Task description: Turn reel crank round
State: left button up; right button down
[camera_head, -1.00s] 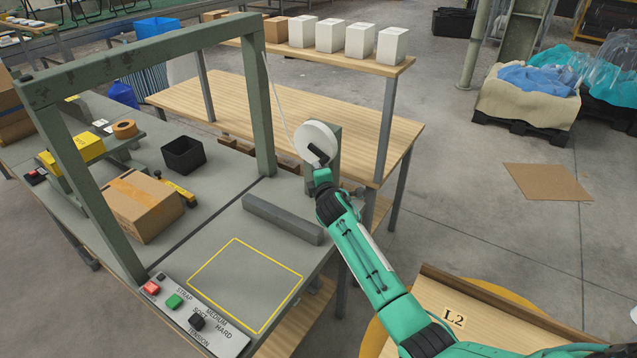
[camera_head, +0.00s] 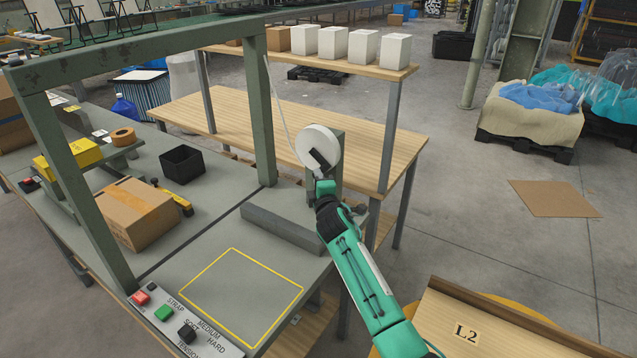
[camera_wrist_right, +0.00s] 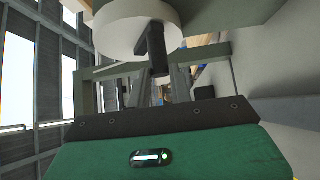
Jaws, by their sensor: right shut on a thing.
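The white reel (camera_head: 317,143) stands upright on a grey-green bracket (camera_head: 336,165) at the back right of the strapping table. A white strap runs up from it beside the green frame post. My right gripper (camera_head: 321,170) is shut on the dark crank handle (camera_head: 319,158) at the reel's face. In the right wrist view, the reel (camera_wrist_right: 112,30) is at the top and the dark crank (camera_wrist_right: 156,50) hangs from its middle down to the gripper. My left gripper is not in view.
A green frame (camera_head: 262,100) spans the table. A grey bar (camera_head: 284,228) lies left of my right arm. A cardboard box (camera_head: 137,213), black bin (camera_head: 182,163) and control panel (camera_head: 185,325) are further left. A wooden bench (camera_head: 400,150) stands behind the reel.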

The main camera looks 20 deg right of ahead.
jog(key=shift+f, duration=0.1)
jog(key=c, duration=1.3)
grip_release()
jog(key=shift+o, duration=0.2)
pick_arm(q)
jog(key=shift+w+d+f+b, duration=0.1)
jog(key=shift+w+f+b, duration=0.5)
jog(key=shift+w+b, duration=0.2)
pick_arm(e)
jog(key=s+a, duration=0.1)
jog(key=s, duration=1.2)
jog(key=shift+s+a+f, duration=0.15)
jog(key=shift+s+a, duration=0.15)
jog(key=shift+s, duration=0.05)
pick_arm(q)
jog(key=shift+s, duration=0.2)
